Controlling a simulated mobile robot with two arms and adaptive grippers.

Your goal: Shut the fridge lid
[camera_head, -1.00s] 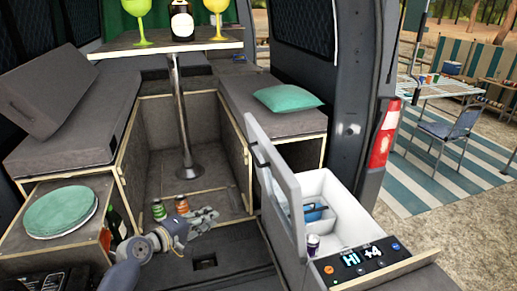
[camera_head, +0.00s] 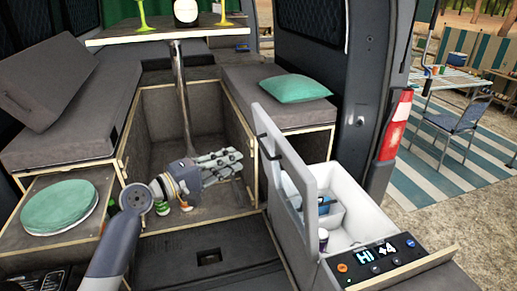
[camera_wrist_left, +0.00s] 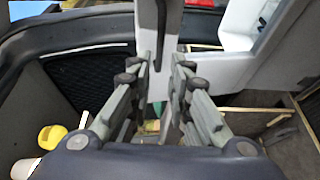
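The fridge (camera_head: 365,222) is a white-lined box at the right with a control panel (camera_head: 375,262) on its front. Its pale grey lid (camera_head: 288,150) stands open, roughly upright, along the fridge's left side, with a dark handle (camera_head: 264,143). My left gripper (camera_head: 240,163) is left of the lid, apart from it, pointing right over the footwell. In the left wrist view, my left gripper's fingers (camera_wrist_left: 163,60) are spread and empty, with the lid (camera_wrist_left: 232,70) and its handle (camera_wrist_left: 160,22) beyond them. My right gripper is out of view.
Inside the fridge are a blue item and a purple can (camera_head: 323,238). A table (camera_head: 130,38) on a post stands behind my left gripper. A green cushion (camera_head: 290,88) lies on the right bench. Small jars (camera_head: 187,206) stand below the gripper.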

